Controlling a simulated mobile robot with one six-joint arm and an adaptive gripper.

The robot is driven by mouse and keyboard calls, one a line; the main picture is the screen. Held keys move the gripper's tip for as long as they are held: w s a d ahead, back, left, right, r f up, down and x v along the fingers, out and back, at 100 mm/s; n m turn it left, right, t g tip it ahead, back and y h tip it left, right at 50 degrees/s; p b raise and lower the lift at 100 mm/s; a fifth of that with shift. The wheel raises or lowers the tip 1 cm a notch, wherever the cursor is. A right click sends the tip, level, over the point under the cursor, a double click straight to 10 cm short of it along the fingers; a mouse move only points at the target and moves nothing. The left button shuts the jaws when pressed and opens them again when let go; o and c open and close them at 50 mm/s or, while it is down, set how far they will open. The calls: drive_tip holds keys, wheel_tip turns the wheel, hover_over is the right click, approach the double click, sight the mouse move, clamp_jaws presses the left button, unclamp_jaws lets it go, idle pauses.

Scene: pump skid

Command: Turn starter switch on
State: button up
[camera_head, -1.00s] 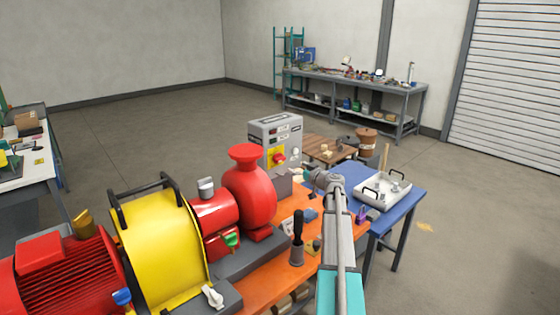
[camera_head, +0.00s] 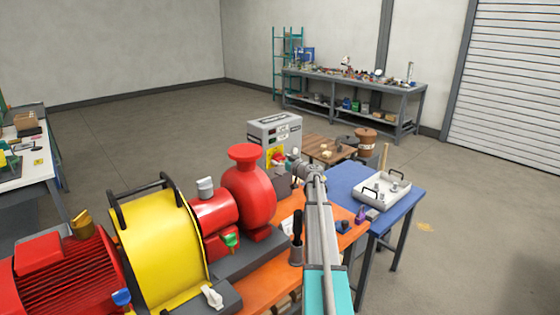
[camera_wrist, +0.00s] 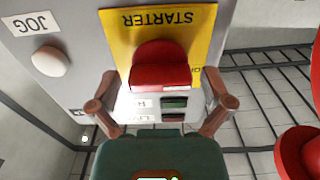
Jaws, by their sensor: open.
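The starter switch is a red knob (camera_wrist: 160,66) on a yellow plate (camera_wrist: 190,22) marked STARTER, which appears upside down in the wrist view. It sits on the grey control box (camera_head: 270,128), and the yellow plate (camera_head: 270,158) also shows small in the head view, partly covered by my gripper. My gripper (camera_wrist: 160,98) is open, with one brown finger on each side below the red knob. The knob lies between and just beyond the fingertips; I cannot tell whether they touch it. In the head view my gripper (camera_head: 292,166) is at the front of the box.
A white JOG button (camera_wrist: 50,61) is left of the switch in the wrist view. The red pump (camera_head: 248,190) stands just left of my arm in the head view. The blue table (camera_head: 342,182) with a white tray (camera_head: 372,196) is to the right.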

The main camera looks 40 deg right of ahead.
drive_tip(key=c, duration=1)
drive_tip(key=shift+c, duration=0.2)
drive_tip(key=shift+m, duration=0.3)
drive_tip(key=m, duration=0.8)
drive_tip(key=shift+m, duration=0.3)
drive_tip(key=m, duration=0.4)
drive_tip(key=shift+d+m, duration=0.1)
drive_tip(key=shift+m, duration=2.3)
